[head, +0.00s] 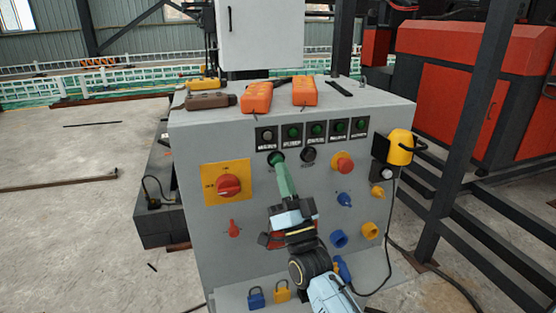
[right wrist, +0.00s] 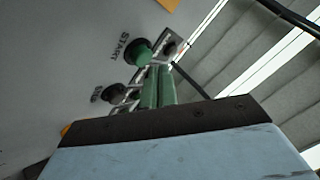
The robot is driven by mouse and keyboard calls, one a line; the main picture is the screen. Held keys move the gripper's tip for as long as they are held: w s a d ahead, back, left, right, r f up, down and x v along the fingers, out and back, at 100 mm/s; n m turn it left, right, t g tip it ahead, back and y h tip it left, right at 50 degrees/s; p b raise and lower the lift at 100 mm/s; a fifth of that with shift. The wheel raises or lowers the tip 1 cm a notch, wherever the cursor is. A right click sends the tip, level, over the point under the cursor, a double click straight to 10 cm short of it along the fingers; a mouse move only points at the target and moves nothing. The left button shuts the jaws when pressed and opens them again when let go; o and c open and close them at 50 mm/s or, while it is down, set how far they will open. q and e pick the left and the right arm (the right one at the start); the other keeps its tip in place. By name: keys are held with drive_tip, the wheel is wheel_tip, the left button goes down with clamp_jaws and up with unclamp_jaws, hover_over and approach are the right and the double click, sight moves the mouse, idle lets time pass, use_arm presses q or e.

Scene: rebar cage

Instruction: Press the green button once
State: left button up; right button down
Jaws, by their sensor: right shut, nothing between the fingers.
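The green button (head: 274,157) sits on the front of the grey control cabinet (head: 215,143), under a row of small indicator lamps. In the right wrist view the green button (right wrist: 138,53) has the label START beside it. My right gripper (head: 279,165) is shut and empty, with its green fingers pointing at the panel. The fingertips (right wrist: 157,70) are right at the button's edge in both views; I cannot tell whether they touch it. The fingers partly cover the button in the head view. My left gripper is not in view.
A black button (head: 308,154) is just right of the green one. A red rotary switch (head: 228,185) on a yellow plate is to the left, and a red mushroom button (head: 343,163) to the right. Orange remotes (head: 257,97) lie on the cabinet top. Padlocks (head: 256,298) hang low.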

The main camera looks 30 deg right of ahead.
drive_tip(key=shift+s, duration=0.1)
drive_tip(key=s+p, duration=0.1)
drive_tip(key=s, duration=0.1)
drive_tip(key=s+a+p, duration=0.1)
drive_tip(key=s, duration=0.1)
drive_tip(key=shift+s+a, duration=0.1)
drive_tip(key=shift+s, duration=0.25)
idle(0.8)
